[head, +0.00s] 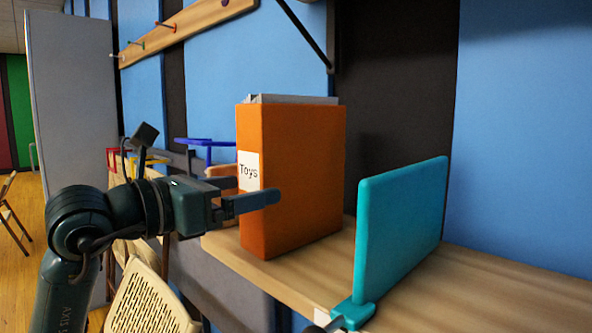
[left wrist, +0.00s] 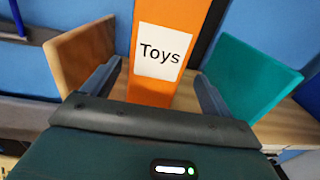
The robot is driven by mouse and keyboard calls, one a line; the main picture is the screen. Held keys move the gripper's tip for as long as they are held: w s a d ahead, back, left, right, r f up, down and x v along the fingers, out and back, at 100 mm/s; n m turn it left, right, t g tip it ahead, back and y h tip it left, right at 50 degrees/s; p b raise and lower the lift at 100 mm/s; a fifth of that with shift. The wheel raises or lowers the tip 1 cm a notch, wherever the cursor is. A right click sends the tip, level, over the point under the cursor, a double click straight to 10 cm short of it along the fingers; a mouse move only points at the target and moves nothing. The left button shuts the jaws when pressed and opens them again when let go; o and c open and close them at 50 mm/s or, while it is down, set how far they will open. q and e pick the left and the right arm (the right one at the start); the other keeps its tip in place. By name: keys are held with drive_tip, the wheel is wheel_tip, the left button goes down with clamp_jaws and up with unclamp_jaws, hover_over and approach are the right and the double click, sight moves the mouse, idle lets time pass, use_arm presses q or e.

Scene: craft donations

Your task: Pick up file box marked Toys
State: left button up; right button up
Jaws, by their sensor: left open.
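The orange file box (head: 300,185) with a white "Toys" label on its spine stands upright on a wooden shelf in the head view. Grey-white contents show at its top. My left gripper (head: 258,190) is at the spine, its near finger overlapping the box's side in the picture. In the left wrist view the orange spine with the label (left wrist: 162,52) lies between the two open fingers of the left gripper (left wrist: 155,88). Contact with the box cannot be told. My right gripper is not seen.
A teal bookend (head: 402,228) stands on the shelf (head: 490,290) to the right, apart from the box. A wooden bookend (left wrist: 82,52) stands on the left. A peg rail (head: 185,30) is on the wall above. A woven chair (head: 150,300) is below.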

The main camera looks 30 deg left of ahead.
sight(277, 182)
use_arm(q)
drive_tip(key=x, duration=0.2)
drive_tip(key=p+x, duration=0.1)
drive_tip(key=x, duration=0.4)
drive_tip(key=shift+w+a+f+p, duration=0.2)
drive_tip(key=shift+w+p, duration=0.15)
drive_tip(key=shift+c, duration=0.2)
drive_tip(key=c, duration=1.4)
drive_tip(key=shift+r, duration=0.15)
